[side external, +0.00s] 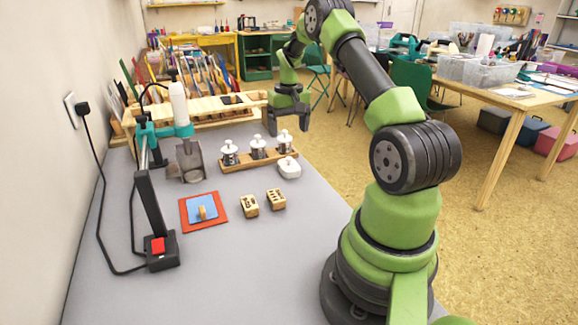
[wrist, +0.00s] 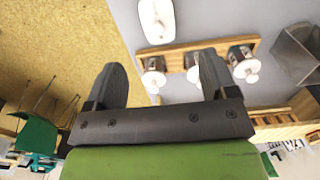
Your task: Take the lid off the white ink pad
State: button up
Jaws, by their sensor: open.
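A small white rounded block (side external: 289,168) with a knob-like top lies on the grey table, just in front of the wooden rack; it looks like the white ink pad, lid on. In the wrist view it shows as a white rounded shape (wrist: 157,20) at the top, beyond my fingertips. My gripper (side external: 288,128) hangs fingers-down above and behind the right end of the rack, open and empty, apart from the white block. In the wrist view my open fingers (wrist: 159,68) spread below the block. The ink surface is hidden.
The wooden rack (side external: 237,166) holds three metal jars with white tops, close under my gripper. A blue pad (side external: 194,211) with a wooden piece lies on a red mat (side external: 219,220). A heat-tool stand (side external: 153,215) is at left.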

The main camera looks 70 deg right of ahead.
aim_at(290, 161)
jog(key=f, duration=1)
jog(key=shift+s+d+f, duration=0.1)
jog(key=shift+s+f, duration=0.1)
jog(key=shift+s, duration=0.05)
jog(key=shift+c, duration=0.3)
jog(key=c, duration=0.9)
